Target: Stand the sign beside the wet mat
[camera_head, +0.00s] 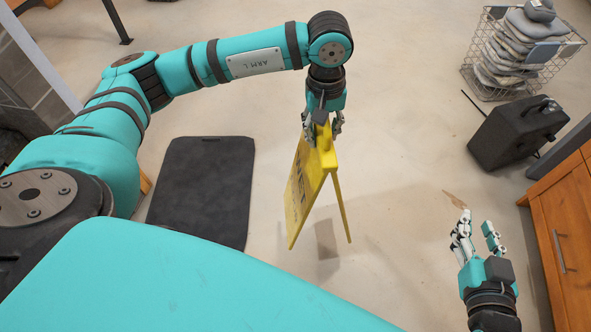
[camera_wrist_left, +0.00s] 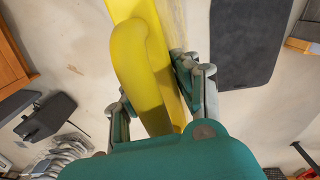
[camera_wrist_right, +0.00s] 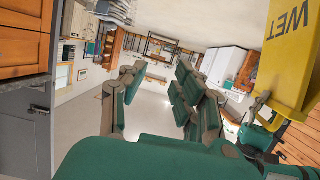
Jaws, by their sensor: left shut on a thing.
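The yellow folding sign (camera_head: 306,190) hangs from my left gripper (camera_head: 322,130), its two panels spread below the top edge. My left gripper is shut on the sign's top, which also shows in the left wrist view (camera_wrist_left: 143,60). A shadow lies on the floor beneath the sign. The dark mat (camera_head: 200,190) lies flat on the floor to the left of the sign, apart from it. It also shows in the left wrist view (camera_wrist_left: 248,40). My right gripper (camera_head: 477,222) is open and empty at the right. The sign's lettering shows in the right wrist view (camera_wrist_right: 290,50).
A black case (camera_head: 515,132) stands on the floor at the right. A wire basket with stacked grey items (camera_head: 520,55) stands behind it. A wooden cabinet (camera_head: 568,225) is at the right edge. Floor between the sign and the case is mostly clear.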

